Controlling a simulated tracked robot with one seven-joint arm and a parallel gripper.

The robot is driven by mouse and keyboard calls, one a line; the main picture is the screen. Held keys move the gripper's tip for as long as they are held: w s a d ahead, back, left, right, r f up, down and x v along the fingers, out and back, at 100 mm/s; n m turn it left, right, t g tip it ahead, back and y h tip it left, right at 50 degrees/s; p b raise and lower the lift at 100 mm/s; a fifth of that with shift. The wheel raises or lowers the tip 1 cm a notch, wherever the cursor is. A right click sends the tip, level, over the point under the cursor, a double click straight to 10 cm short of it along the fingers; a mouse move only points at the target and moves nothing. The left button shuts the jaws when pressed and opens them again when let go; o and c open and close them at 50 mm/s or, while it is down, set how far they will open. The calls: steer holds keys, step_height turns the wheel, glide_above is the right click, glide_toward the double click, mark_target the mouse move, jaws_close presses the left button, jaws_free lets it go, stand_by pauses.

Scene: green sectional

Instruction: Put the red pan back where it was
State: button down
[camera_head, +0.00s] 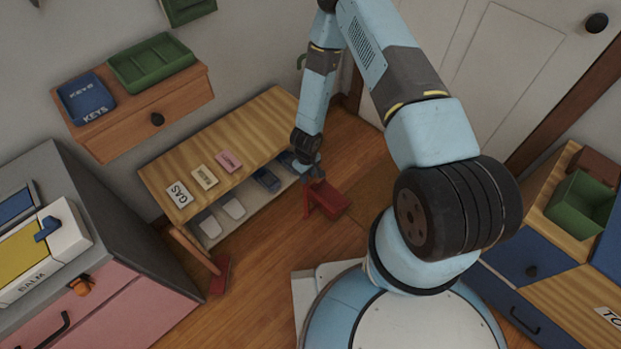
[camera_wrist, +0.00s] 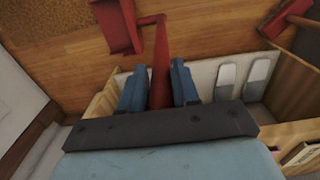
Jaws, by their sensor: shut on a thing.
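The red pan (camera_head: 330,199) is in front of the right end of the wooden bench, over the floor. Its handle points up toward my gripper (camera_head: 308,170). In the wrist view the two blue fingers (camera_wrist: 158,88) close on the red handle from both sides. The pan's body (camera_wrist: 115,25) shows beyond them at the top. I cannot tell whether the pan touches the floor.
The bench (camera_head: 225,140) carries several label cards; pale slippers (camera_head: 233,207) and blue ones (camera_head: 266,179) lie on its low shelf. A wooden-handled red tool (camera_head: 220,274) leans at its left front. A grey and pink cabinet (camera_head: 125,312) stands left.

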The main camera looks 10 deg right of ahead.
steer(key=shift+w+f, duration=0.15)
steer(key=shift+f, duration=0.75)
steer(key=shift+w+f, duration=0.15)
steer(key=shift+f, duration=0.75)
steer(key=c, duration=0.8)
jaws_free()
